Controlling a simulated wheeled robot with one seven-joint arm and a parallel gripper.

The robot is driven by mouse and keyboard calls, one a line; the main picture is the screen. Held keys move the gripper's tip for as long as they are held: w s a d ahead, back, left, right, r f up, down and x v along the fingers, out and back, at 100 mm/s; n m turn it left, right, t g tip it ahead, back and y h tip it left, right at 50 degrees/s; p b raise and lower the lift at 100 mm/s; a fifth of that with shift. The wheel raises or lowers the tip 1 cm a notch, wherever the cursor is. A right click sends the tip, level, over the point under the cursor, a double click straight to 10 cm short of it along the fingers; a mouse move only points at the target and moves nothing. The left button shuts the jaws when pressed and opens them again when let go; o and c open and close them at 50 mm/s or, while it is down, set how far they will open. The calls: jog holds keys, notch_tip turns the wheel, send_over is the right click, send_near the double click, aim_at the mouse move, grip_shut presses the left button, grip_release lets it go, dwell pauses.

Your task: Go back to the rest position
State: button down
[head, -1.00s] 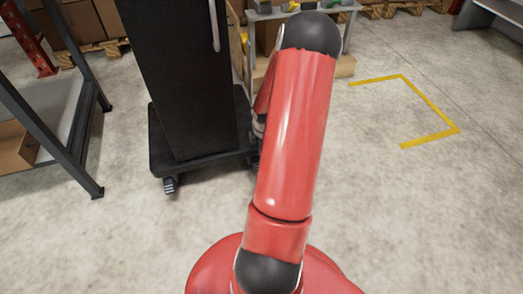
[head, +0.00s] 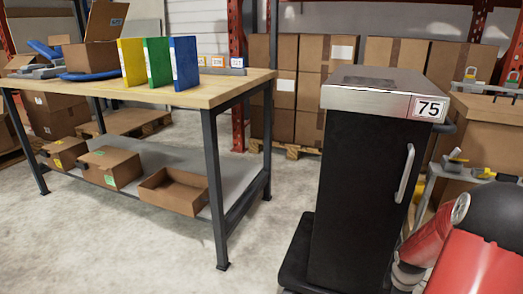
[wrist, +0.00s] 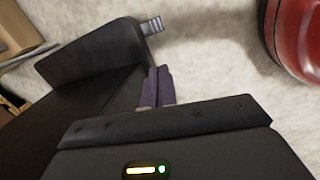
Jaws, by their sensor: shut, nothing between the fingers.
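My gripper (wrist: 158,86) shows in the wrist view as two purple fingers lying together, shut with nothing between them. It points past the side of the black cabinet (wrist: 75,115) and its dark wheeled base (wrist: 95,48), with concrete floor beyond. I cannot tell whether it touches the cabinet. In the head view my red arm is at the lower right, just right of the black cabinet (head: 355,190), and my gripper is out of sight there. The cabinet has a steel top (head: 385,92), a label reading 75 and a pale handle (head: 405,172).
A wooden-topped table (head: 215,92) at left holds blue, green and yellow binders (head: 184,62) and an open carton (head: 92,55). Cartons (head: 110,168) sit on its lower shelf. More boxes (head: 298,95) stand behind. Floor is clear between table and cabinet.

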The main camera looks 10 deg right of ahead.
jog(key=a+r+m+t+h+p, duration=0.15)
jog(key=a+r+m, duration=0.35)
jog(key=a+r, duration=1.3)
jog(key=s+a+r+m+t+y+p, duration=0.2)
jog(key=s+a+r+m, duration=0.3)
jog(key=s+a+r, duration=0.6)
jog(key=shift+a+r+t+y, duration=0.3)
jog(key=shift+a+t+y, duration=0.15)
jog(key=shift+a+y, duration=0.25)
jog(key=shift+s, duration=0.1)
